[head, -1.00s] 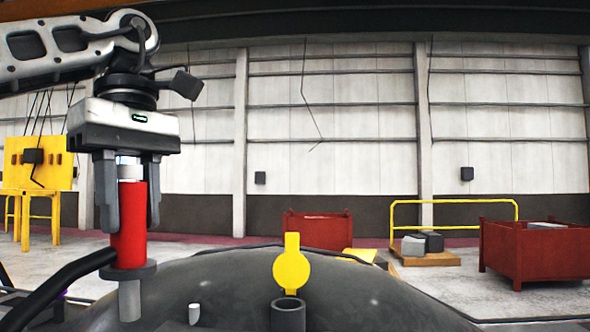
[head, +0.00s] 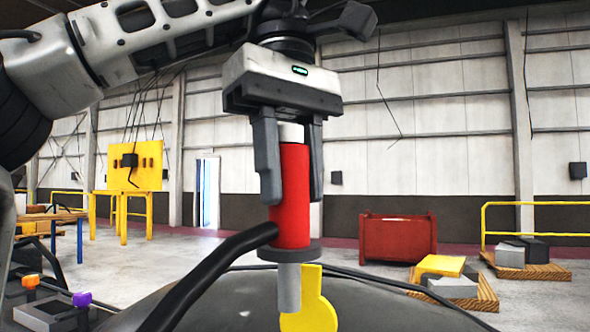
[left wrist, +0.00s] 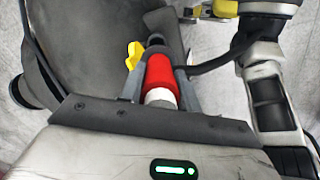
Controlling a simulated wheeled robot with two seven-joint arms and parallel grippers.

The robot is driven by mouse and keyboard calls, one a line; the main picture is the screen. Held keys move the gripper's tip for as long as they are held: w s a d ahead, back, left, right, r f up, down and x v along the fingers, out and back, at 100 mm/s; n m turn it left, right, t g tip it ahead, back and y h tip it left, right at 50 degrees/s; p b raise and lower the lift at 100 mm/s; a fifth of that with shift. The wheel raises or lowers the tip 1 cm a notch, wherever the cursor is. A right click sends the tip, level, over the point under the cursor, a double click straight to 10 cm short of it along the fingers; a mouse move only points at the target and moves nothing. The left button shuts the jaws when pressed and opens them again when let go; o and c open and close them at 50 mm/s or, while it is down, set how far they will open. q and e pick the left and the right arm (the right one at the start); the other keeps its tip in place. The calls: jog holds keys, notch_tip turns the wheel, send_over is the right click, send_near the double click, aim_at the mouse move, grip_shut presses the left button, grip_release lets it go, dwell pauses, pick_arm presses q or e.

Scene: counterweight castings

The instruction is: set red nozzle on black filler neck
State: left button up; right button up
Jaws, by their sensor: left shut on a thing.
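My left gripper (head: 290,195) is shut on the red nozzle (head: 290,195), one finger on each side. The nozzle hangs upright, with a white top, a dark collar and a grey spout (head: 289,290) pointing down. The spout's lower end is near the bottom of the head view, in front of a yellow round flap (head: 312,312). The left wrist view shows the red nozzle (left wrist: 161,72) between the fingers, with the yellow flap (left wrist: 135,53) beside it. My right gripper is out of view.
A black hose (head: 205,275) runs from the nozzle toward the lower left. A dark rounded casting (head: 400,308) lies below. Orange and purple knobbed items (head: 82,298) are at lower left. A red bin (head: 398,237), pallets (head: 465,290) and a yellow stand (head: 135,165) are farther back.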

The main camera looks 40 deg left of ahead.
aim_at(295, 245)
pick_arm(q)
jog(key=shift+d, duration=0.15)
jog(key=shift+w+f, duration=0.1)
jog(key=shift+f, duration=0.15)
jog(key=shift+f+b, duration=0.75)
jog(key=shift+f, duration=0.05)
notch_tip(295, 245, down, 2)
jog(key=shift+f+b, duration=0.15)
jog(key=shift+b, duration=0.55)
jog(key=shift+f+b, duration=0.35)
jog(key=shift+f, duration=0.3)
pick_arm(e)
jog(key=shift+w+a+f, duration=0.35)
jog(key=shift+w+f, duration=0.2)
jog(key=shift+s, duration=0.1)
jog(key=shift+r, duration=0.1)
pick_arm(q)
jog(key=shift+p, duration=0.45)
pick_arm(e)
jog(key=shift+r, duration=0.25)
